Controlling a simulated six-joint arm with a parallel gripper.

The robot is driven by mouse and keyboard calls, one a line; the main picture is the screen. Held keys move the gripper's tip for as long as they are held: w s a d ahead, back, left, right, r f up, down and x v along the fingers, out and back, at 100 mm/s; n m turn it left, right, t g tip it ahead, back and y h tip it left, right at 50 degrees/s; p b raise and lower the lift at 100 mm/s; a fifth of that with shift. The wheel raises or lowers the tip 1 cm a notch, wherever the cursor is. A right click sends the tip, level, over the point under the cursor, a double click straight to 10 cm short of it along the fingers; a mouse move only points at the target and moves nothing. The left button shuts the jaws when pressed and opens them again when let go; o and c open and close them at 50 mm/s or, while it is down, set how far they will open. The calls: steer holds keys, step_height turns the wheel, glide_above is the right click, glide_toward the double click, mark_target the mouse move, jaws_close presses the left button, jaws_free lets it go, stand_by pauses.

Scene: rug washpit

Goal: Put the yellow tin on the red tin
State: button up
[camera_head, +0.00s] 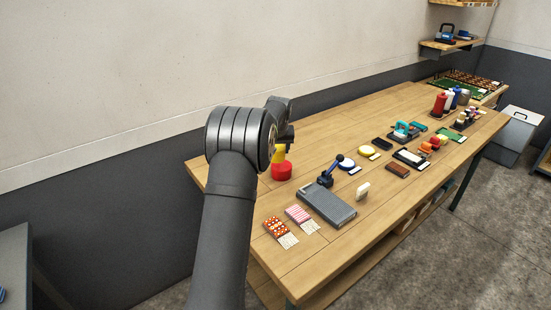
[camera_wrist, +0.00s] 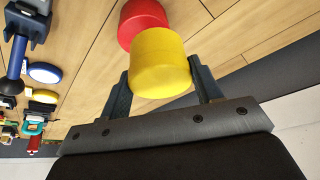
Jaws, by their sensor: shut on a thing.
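In the wrist view the yellow tin (camera_wrist: 160,62) sits between the two fingers of my gripper (camera_wrist: 158,88), which is shut on it. The red tin (camera_wrist: 140,18) shows just beyond the yellow tin and is partly hidden by it. In the head view the red tin (camera_head: 281,171) stands on the table near its left end. The yellow tin (camera_head: 279,153) appears directly above the red tin there, partly hidden by my arm. I cannot tell whether the two tins touch.
Patterned pieces (camera_head: 275,227) lie near the front edge. Round pads (camera_head: 347,164), a brown block (camera_head: 397,170) and bottles (camera_head: 440,102) stand farther right. The table (camera_head: 230,169) is clear around the red tin.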

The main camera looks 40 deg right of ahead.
steer(key=shift+w+a+f, duration=0.1)
steer(key=shift+w+f, duration=0.25)
steer(key=shift+f, duration=1.8)
steer(key=shift+f, duration=0.1)
steer(key=o, duration=1)
steer(key=shift+f, duration=0.1)
steer(key=v, duration=1.2)
steer(key=shift+s, duration=0.1)
